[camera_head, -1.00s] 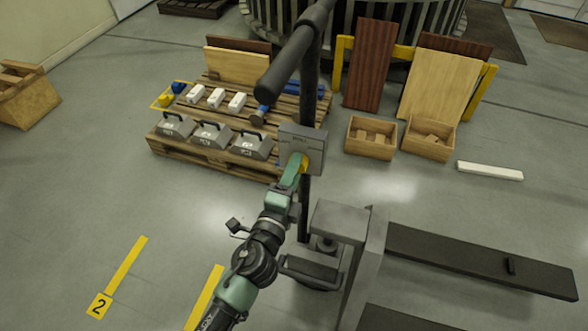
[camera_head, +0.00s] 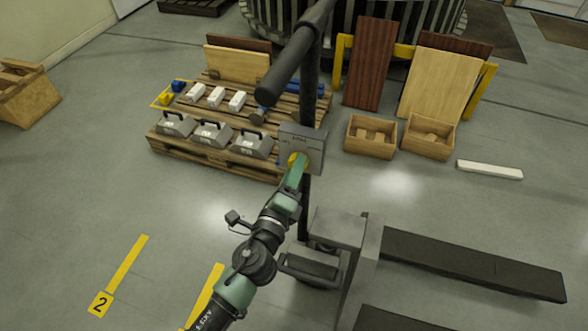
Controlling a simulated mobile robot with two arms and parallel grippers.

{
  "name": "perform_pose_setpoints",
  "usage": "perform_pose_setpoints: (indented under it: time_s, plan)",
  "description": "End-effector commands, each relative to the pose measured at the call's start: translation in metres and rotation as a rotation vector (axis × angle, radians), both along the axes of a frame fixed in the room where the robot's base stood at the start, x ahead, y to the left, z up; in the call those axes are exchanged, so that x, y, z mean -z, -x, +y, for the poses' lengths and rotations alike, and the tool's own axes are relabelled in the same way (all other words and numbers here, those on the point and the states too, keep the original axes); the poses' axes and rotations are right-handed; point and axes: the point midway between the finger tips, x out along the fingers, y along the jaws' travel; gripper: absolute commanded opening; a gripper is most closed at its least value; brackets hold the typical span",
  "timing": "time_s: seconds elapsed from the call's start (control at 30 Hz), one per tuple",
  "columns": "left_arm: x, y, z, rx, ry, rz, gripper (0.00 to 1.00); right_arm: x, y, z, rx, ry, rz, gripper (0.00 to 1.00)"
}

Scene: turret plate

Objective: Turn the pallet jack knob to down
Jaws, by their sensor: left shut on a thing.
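The pallet jack's grey control plate (camera_head: 312,143) is fixed on its upright dark pole, under the thick black handle (camera_head: 297,50). My left gripper (camera_head: 299,168) reaches up from below, shut on the knob. The lettering on the plate is too small to read, so I cannot tell which setting the knob is on. The jack's dark forks (camera_head: 470,262) lie to the right, low over the floor. My right gripper is out of view.
A wooden pallet (camera_head: 222,160) with grey weights and white boxes stands behind the jack. Wooden crates (camera_head: 371,136) and leaning boards (camera_head: 440,85) are at the back right. Open floor (camera_head: 90,190) lies at left, with yellow markings (camera_head: 127,265).

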Motion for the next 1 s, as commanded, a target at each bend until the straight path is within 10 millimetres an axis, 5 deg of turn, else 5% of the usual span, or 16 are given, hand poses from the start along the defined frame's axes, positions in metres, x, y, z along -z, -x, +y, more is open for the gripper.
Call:
perform_pose_setpoints:
  time_s: [0.17, 0.2, 0.27, 0.63, 1.0]
  plan:
    - [0.001, 0.000, 0.000, 0.000, -0.004, 0.001, 0.01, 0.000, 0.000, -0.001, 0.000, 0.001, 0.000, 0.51]
    - [0.001, 0.000, 0.000, 0.001, -0.005, 0.001, 0.49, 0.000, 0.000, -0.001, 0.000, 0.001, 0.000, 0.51]
    - [0.001, 0.000, 0.000, 0.000, -0.004, 0.001, 0.63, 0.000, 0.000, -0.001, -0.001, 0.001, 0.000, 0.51]
    - [0.001, 0.004, 0.001, 0.000, -0.001, 0.001, 0.63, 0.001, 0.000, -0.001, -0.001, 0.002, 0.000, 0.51]
    - [0.005, 0.060, 0.019, 0.001, -0.003, 0.003, 0.63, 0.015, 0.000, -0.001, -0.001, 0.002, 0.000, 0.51]
